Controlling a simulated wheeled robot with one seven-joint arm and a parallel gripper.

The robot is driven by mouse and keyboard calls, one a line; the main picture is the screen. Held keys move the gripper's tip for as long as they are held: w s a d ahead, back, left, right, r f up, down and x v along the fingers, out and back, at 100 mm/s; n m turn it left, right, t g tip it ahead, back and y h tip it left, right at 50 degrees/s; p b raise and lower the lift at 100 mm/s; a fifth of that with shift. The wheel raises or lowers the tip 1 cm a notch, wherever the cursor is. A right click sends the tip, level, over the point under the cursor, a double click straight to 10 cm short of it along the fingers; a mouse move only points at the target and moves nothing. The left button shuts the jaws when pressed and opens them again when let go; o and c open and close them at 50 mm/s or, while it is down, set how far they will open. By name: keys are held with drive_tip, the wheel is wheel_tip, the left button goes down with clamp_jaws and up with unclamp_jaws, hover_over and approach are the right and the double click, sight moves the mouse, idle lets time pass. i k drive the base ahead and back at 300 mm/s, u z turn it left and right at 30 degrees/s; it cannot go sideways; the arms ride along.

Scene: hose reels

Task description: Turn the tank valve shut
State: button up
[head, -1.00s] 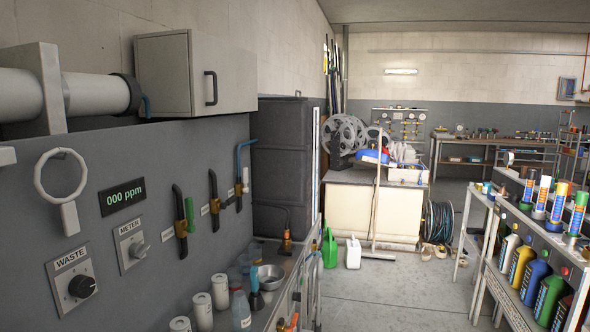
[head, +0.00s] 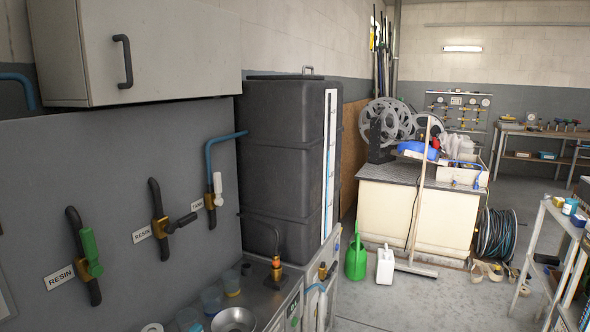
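The tank valve (head: 210,200) is on the grey wall panel, right of a small label reading TANK (head: 196,205). It has a brass body and a white handle (head: 218,186) that points up, roughly in line with its pipe. A blue pipe (head: 222,138) runs from above the valve to the big dark grey tank (head: 280,150). A white sight gauge with a blue strip (head: 329,165) runs up the tank's front. My gripper is not in view.
Left of it are two valves labelled RESIN: one with a green handle (head: 91,252) along its pipe, one with a dark handle (head: 181,223) sticking out sideways. A wall cabinet (head: 180,60) hangs above. A bench below holds a metal bowl (head: 234,320) and cups.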

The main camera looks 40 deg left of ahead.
sight(219, 201)
drive_tip(key=u, duration=0.25)
drive_tip(key=i, duration=1.5)
drive_tip(key=u, duration=1.55)
drive_tip(key=i, duration=0.75)
drive_tip(key=u, duration=1.1)
drive_tip(key=i, duration=0.3)
drive_tip(key=u, duration=0.15)
